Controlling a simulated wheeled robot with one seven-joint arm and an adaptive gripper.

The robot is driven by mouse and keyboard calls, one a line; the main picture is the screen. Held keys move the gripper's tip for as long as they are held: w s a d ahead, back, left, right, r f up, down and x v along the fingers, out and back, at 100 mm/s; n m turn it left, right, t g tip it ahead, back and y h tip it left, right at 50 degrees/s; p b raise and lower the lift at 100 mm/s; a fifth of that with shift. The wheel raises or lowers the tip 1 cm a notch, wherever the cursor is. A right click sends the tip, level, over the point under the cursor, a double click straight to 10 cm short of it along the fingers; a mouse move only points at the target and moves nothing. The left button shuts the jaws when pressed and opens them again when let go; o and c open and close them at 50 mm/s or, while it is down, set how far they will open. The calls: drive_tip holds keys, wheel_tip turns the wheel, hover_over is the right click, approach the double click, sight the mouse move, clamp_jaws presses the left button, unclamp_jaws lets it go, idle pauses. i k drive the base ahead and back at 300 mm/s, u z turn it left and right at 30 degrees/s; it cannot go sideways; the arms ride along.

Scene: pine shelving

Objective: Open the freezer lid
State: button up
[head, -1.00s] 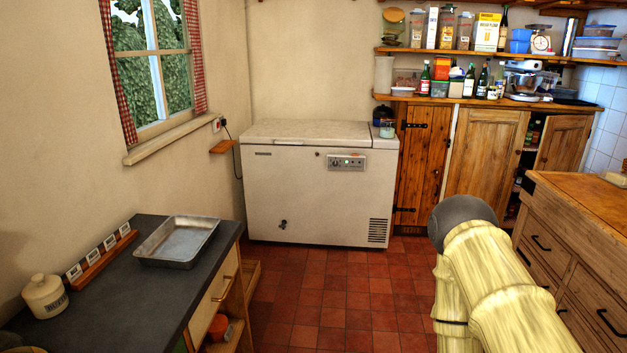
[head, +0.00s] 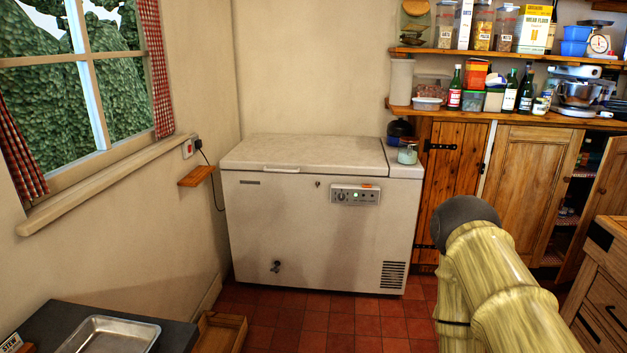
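The white chest freezer (head: 310,235) stands against the back wall in the head view. Its lid (head: 300,152) is shut flat on top, with a pale handle (head: 282,170) at the lid's front edge. A control panel with a dial and small lights (head: 356,195) is on the upper right of its front. A small jar (head: 407,155) stands on the fixed top section to the right of the lid. Part of my arm shows at the lower right, apart from the freezer. My gripper is not in view.
Red floor tiles (head: 325,322) lie clear before the freezer. A dark counter with a metal tray (head: 112,336) is at lower left, beside a low wooden box (head: 218,332). A wooden drawer unit (head: 602,290) is at right. A small wall shelf (head: 197,176) is left of the freezer.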

sight(277, 153)
drive_tip(key=i, duration=2.75)
drive_tip(key=u, duration=2.7)
drive_tip(key=i, duration=0.1)
drive_tip(key=z, duration=2.8)
